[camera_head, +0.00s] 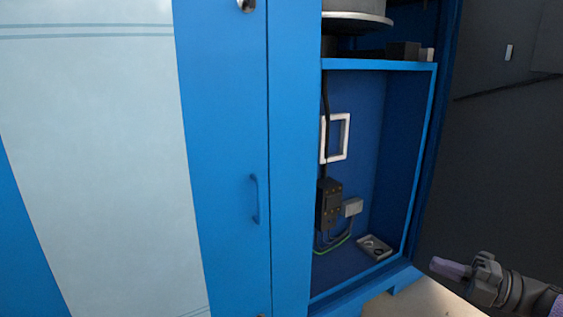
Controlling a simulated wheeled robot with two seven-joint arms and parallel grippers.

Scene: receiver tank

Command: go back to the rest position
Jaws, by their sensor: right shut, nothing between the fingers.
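My right gripper (447,268) is at the lower right, its arm coming in from the right edge. Its fingers point left toward the blue cabinet (294,150). The fingers are together with nothing between them. The gripper appears apart from the cabinet, to the right of its lower front edge. My left gripper does not show in this view.
The cabinet's right part is an open compartment holding a dark control box (329,203), a white frame (335,138) and a small tray-like part (375,247). A blue handle (255,199) is on the closed panel. A dark grey wall (500,150) stands at right.

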